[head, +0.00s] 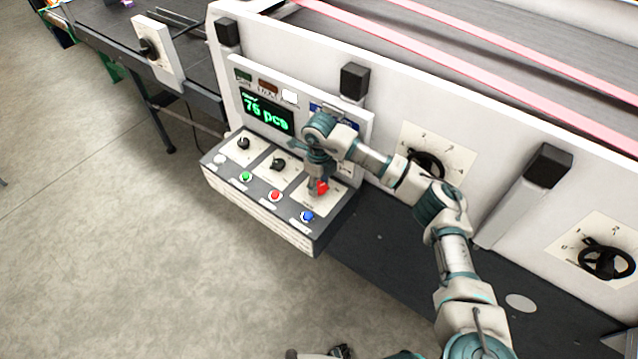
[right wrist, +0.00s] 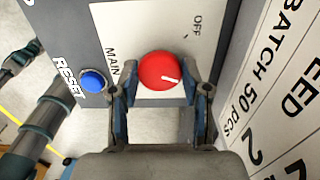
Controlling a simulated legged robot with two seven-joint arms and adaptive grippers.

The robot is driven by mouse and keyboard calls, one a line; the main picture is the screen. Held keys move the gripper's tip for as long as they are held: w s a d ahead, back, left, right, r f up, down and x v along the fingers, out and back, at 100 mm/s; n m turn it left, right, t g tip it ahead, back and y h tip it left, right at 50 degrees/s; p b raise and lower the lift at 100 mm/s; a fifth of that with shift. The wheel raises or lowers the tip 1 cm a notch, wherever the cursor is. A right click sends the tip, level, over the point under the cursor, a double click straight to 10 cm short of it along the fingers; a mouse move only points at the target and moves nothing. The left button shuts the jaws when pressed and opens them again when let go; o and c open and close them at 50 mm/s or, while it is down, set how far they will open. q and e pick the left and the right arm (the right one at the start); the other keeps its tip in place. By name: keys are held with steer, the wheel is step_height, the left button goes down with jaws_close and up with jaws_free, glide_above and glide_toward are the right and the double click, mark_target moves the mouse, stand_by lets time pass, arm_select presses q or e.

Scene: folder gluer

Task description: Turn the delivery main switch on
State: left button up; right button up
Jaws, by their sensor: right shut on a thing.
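The main switch is a round red knob (right wrist: 158,70) with a white mark, on a pale plate lettered MAIN and OFF. In the right wrist view the mark points toward the right and slightly down, not straight at the OFF lettering. My right gripper (right wrist: 161,97) is shut on the knob, one finger on each side. In the head view the red knob (head: 322,187) shows partly behind my right gripper (head: 316,190), at the right of the control box. A small piece of what seems to be my left arm shows at the bottom edge; its fingers cannot be made out.
The control box (head: 262,221) carries two black knobs and green, red and blue (head: 307,216) buttons. The blue RESET button (right wrist: 94,80) sits close beside my right gripper. The display (head: 266,112) above reads 76 pcs. Black handwheels (head: 606,262) stand on the machine wall to the right.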

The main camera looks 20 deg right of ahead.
mark_target(319, 185)
steer(key=shift+r+m, duration=0.1)
steer(key=shift+m, duration=2.1)
steer(key=shift+w, duration=0.1)
steer(key=o, duration=1.1)
steer(key=shift+o, duration=0.2)
step_height(319, 185, up, 12)
steer(key=shift+f, duration=0.2)
